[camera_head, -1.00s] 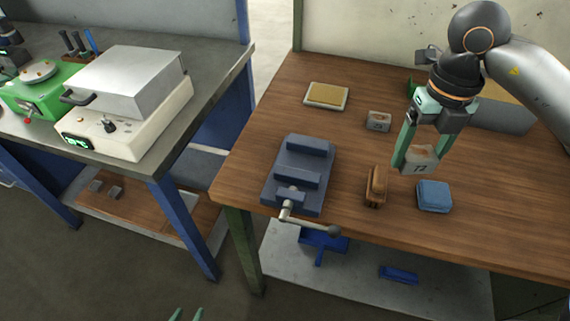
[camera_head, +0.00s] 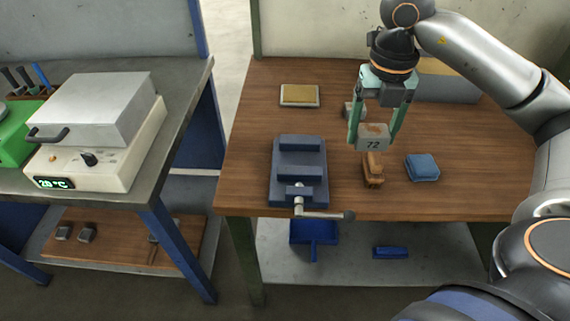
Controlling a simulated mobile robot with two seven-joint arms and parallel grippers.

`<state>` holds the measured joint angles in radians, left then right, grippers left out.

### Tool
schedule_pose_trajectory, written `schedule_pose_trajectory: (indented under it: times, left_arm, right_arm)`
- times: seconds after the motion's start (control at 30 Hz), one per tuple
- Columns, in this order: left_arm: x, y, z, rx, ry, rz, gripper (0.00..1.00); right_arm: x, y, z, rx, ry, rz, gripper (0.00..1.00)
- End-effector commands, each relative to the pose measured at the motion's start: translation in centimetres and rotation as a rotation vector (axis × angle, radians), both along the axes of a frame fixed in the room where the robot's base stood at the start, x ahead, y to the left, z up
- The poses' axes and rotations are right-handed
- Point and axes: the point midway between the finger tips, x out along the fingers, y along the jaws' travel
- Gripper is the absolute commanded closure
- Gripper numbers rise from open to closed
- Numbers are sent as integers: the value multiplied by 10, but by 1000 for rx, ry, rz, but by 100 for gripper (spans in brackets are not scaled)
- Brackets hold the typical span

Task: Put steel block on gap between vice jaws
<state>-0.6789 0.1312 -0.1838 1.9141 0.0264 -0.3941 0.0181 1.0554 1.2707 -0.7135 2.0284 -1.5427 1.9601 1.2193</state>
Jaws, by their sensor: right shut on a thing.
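My right gripper (camera_head: 376,143) is shut on a grey steel block (camera_head: 373,146) marked 72, with a brownish patch on its top. It holds the block above the wooden bench, to the right of the vice. The blue-grey vice (camera_head: 299,185) lies on the bench near its front edge. Its two jaws show as raised bars with a gap (camera_head: 300,160) between them, and the gap looks empty. The vice handle points right at the front edge. My left gripper does not show.
A brown brush (camera_head: 373,172) and a blue cloth or sponge (camera_head: 422,167) lie right of the vice. Another grey block (camera_head: 350,111) is partly behind my gripper. A tray with a yellow pad (camera_head: 299,95) lies behind the vice. A furnace (camera_head: 100,130) stands on the left bench.

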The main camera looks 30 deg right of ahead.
Motion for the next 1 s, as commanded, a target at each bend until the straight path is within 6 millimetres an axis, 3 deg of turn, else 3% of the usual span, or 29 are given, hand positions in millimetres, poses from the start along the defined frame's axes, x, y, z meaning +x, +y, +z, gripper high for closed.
schedule_pose_trajectory:
  times: [0.23, 0.37, 0.7, 1.0]
  left_arm:
    - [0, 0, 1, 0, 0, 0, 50]
    - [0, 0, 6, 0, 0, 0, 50]
    - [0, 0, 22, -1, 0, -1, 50]
    - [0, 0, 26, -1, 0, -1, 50]
  right_arm:
    - [3, -3, 1, 1, -4, -30, 100]
    - [18, 6, -5, 4, -3, -28, 100]
    - [86, 41, -41, 2, -1, -29, 100]
    - [117, 56, -85, 2, -5, -30, 100]
